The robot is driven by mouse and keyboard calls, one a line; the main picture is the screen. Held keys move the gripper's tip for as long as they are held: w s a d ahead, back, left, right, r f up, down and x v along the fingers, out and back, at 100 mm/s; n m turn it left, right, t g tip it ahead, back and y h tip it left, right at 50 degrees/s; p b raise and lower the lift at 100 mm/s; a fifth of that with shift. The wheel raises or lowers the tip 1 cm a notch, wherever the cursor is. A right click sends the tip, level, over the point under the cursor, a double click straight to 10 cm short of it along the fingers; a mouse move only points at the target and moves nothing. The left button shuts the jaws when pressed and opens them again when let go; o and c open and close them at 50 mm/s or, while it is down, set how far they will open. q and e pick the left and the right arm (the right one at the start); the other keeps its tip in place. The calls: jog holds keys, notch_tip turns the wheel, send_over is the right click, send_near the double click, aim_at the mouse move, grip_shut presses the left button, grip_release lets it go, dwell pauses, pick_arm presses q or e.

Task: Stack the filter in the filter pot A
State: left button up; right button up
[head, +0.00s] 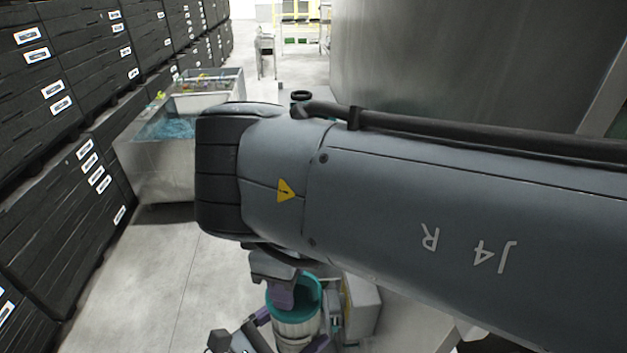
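A round vessel with a teal rim and interior (310,288) and a whitish body (298,328) stands at the bottom middle of the head view. I cannot tell whether it is filter pot A or the filter. My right arm's large grey link, marked J4 R, crosses in front and hides much of the area. Below its elbow, a dark and purple gripper part (281,296) overlaps the teal rim. More purple and dark gripper parts (250,335) show at the vessel's left and lower edge. Which arm each belongs to, and whether the fingers grip the vessel, is unclear.
Stacked black crates (60,200) with white labels line the left side. A metal basin (160,160) with blue contents stands behind my arm. A large grey metal wall (470,60) is at upper right. A grey box (360,308) is right of the vessel. Floor at lower left is clear.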

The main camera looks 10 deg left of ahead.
pick_arm(q)
jog(key=shift+r, duration=0.1)
pick_arm(e)
grip_shut()
pick_arm(q)
jog(key=o, duration=1)
jog(key=shift+c, duration=0.2)
